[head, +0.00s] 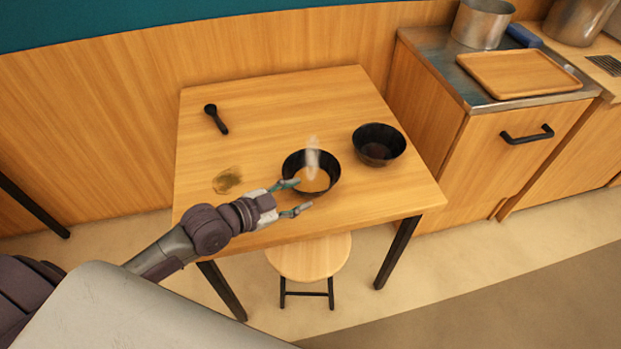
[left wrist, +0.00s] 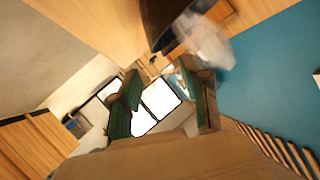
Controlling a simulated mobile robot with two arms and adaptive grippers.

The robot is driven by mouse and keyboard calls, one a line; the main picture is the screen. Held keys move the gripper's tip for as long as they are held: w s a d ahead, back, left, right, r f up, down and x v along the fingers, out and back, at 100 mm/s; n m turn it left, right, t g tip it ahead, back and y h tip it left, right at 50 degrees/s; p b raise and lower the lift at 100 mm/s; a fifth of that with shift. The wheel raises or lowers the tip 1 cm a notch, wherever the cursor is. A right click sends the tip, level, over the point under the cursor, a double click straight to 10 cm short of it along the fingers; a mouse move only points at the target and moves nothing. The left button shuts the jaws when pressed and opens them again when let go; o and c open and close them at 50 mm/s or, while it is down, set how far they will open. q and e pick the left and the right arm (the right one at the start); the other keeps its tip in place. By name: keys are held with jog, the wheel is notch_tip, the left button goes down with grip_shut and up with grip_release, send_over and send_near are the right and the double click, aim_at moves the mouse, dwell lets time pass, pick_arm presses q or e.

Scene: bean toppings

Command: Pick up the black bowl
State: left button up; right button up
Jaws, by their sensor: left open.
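A black bowl (head: 290,165) stands upright near the front of the table, with a light tan content inside. A pale, blurred, see-through streak (head: 312,150) rises over it. My left gripper (head: 296,196) is open at the bowl's lower left side. Its upper fingertip overlaps the bowl's rim in the head view; I cannot tell whether it touches. In the left wrist view the open green fingers (left wrist: 157,75) show, with a dark bowl (left wrist: 163,18) at the top edge and the pale blur beside it. A second black bowl (head: 379,146) stands to the right and looks empty. My right gripper is not seen.
The wooden table (head: 270,105) holds a black spoon (head: 216,119) at the back left and a greenish-brown patch (head: 227,180) left of the bowl. A stool (head: 308,260) stands under the front edge. A counter with a wooden tray (head: 524,73) and a metal pot (head: 482,23) is at right.

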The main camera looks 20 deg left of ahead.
aim_at(333, 184)
pick_arm(q)
jog(key=x, duration=0.8)
jog(key=f+x, duration=0.1)
jog(key=x, duration=0.2)
jog(key=shift+w, duration=0.1)
jog(key=shift+a, duration=0.1)
grip_shut()
